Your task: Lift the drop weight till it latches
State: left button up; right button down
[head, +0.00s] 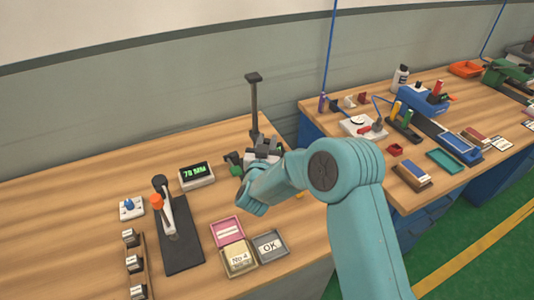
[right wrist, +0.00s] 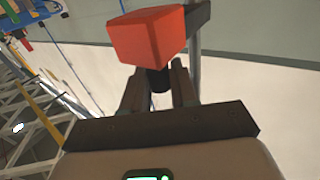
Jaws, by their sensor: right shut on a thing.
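The drop weight, a red block (right wrist: 148,36), shows close up in the right wrist view with a short black stem (right wrist: 160,80) under it. My right gripper (right wrist: 159,88) is shut on that stem, one finger on each side. A grey post stands right behind the block, with a dark piece beside the block's upper right. In the head view the dark mast (head: 255,108) with its flat cap rises from the back of the bench. My right forearm and hand hide the weight and the mast's foot there. The latch cannot be made out. My left gripper is out of view.
A display (head: 196,174) reading about 78 MM stands left of the mast. A lever device (head: 180,240), pink tray (head: 227,231) and OK tray (head: 270,246) lie nearer. A second bench (head: 450,85) with tools stands right. The bench's left part is mostly clear.

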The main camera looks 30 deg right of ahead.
aim_at(267, 141)
notch_tip(267, 141, up, 14)
jog(key=p, duration=0.3)
jog(key=shift+r+p, duration=0.2)
jog(key=shift+p, duration=0.2)
jog(key=shift+w+d, duration=0.1)
jog(key=c, duration=1)
grip_release()
jog(key=shift+f, duration=0.1)
jog(key=shift+f, duration=0.1)
jog(key=b+v, duration=0.4)
jog(key=v, duration=1.2)
jog(key=shift+s+a, duration=0.2)
